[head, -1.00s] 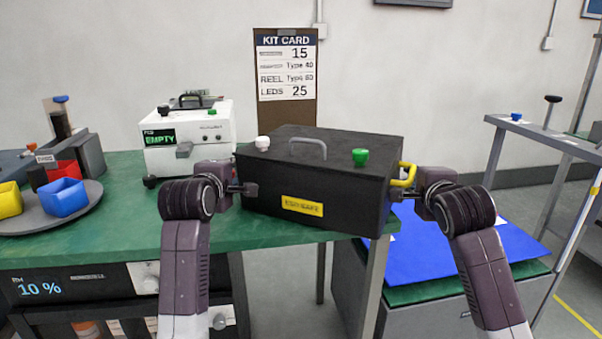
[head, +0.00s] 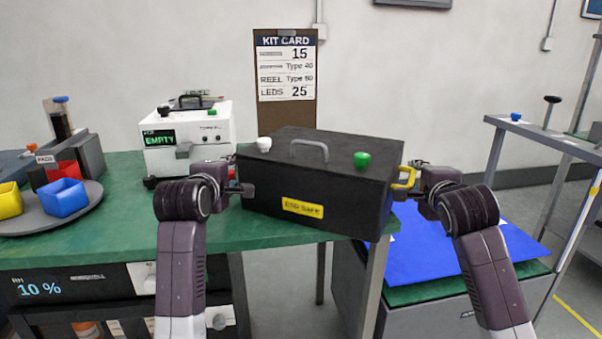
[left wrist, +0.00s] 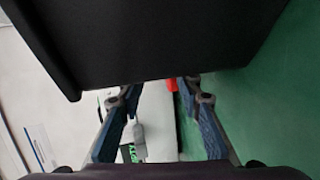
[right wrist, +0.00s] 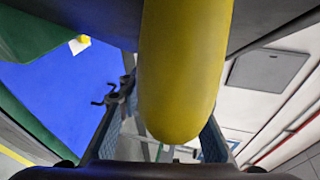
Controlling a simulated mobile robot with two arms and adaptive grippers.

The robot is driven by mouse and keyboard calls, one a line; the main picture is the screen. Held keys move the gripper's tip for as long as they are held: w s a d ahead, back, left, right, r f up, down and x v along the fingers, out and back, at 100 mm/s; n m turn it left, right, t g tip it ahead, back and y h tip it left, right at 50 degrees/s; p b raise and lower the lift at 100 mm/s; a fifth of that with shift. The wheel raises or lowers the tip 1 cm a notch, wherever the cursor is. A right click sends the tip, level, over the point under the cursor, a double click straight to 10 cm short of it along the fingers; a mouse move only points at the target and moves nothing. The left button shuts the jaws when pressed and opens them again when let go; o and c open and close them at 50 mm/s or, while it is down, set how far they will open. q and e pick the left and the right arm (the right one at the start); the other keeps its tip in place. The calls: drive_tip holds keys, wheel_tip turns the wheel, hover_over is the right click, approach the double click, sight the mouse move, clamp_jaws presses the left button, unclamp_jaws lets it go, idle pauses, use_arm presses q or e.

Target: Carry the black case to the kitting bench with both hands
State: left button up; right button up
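The black case (head: 315,185) has a grey top handle, a yellow label and a yellow side handle (head: 404,177) at its right. It appears to rest near the right end of the green-topped bench (head: 190,240). My left gripper (head: 247,189) is at the case's left end. In the left wrist view its fingers (left wrist: 158,90) are spread with nothing between them, and the case's dark underside fills the top. My right gripper (head: 408,187) is at the yellow handle. In the right wrist view the handle (right wrist: 182,75) passes between spread fingers; one finger is partly hidden.
A white tester (head: 190,150) stands behind on the bench. A round grey tray (head: 88,212) with coloured bins is at left. A kit card (head: 287,75) stands behind the case. A blue mat (head: 430,250) lies on a lower surface at right, beside a grey frame (head: 545,135).

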use_arm(q)
drive_tip(key=v, duration=0.7)
drive_tip(key=shift+s, duration=0.25)
use_arm(e)
drive_tip(key=v, duration=1.2)
use_arm(q)
drive_tip(key=shift+s, duration=0.1)
use_arm(e)
drive_tip(key=shift+f, duration=0.1)
